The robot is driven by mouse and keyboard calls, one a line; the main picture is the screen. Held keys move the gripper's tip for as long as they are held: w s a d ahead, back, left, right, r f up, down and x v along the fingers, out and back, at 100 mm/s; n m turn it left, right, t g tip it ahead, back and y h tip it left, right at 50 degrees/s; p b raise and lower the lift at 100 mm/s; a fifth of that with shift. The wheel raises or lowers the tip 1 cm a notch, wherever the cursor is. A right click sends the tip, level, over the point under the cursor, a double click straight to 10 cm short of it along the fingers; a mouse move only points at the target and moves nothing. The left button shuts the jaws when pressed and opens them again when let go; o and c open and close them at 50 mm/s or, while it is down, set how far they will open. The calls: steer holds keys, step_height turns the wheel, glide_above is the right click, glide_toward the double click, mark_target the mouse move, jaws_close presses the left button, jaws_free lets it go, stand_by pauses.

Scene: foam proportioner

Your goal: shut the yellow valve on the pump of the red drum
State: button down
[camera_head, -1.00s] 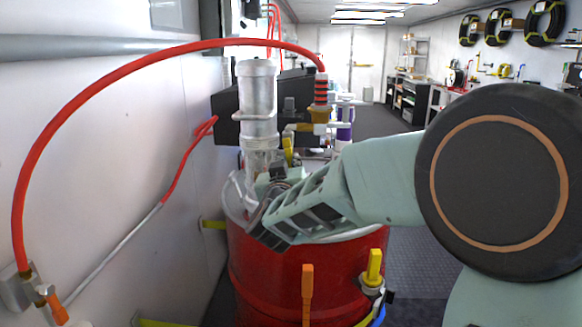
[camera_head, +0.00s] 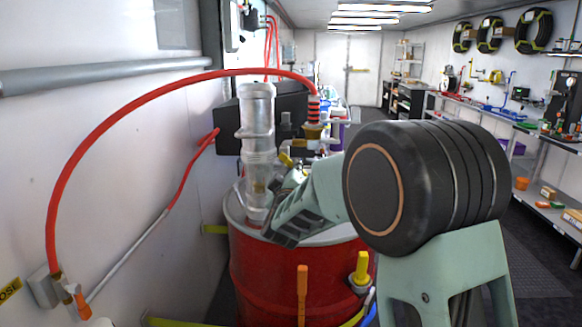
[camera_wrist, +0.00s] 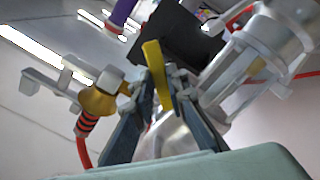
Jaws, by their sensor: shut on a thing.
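The red drum (camera_head: 285,275) stands on the floor beside the left wall. Its silver pump (camera_head: 257,125) rises from the lid and also shows at the right of the wrist view (camera_wrist: 270,45). The yellow valve handle (camera_head: 286,160) is beside the pump and looks tilted in the head view. In the wrist view the yellow handle (camera_wrist: 154,62) stands between my fingertips. My gripper (camera_wrist: 160,82) is shut on it; in the head view my gripper (camera_head: 286,182) is partly hidden behind its own links.
A red hose (camera_head: 140,95) arcs from the wall to a brass fitting (camera_head: 313,130) by the pump. The aisle to the right is clear.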

steer(key=shift+d+r+n+p, duration=0.15)
steer(key=shift+r+n+p, duration=0.35)
steer(key=shift+n+p, duration=0.6)
steer(key=shift+d+r+n+p, duration=0.1)
steer(key=shift+r+n+p, duration=0.55)
steer(key=shift+n, duration=0.85)
steer(key=shift+d+r+n+p, duration=0.15)
steer(key=shift+r+n+p, duration=0.2)
steer(key=shift+n+p, duration=0.8)
steer(key=shift+n, duration=0.35)
steer(key=c, duration=2)
jaws_free()
steer(key=shift+o, duration=0.5)
steer(key=shift+f, duration=0.1)
steer(key=s, duration=1.2)
steer(key=shift+a, duration=0.15)
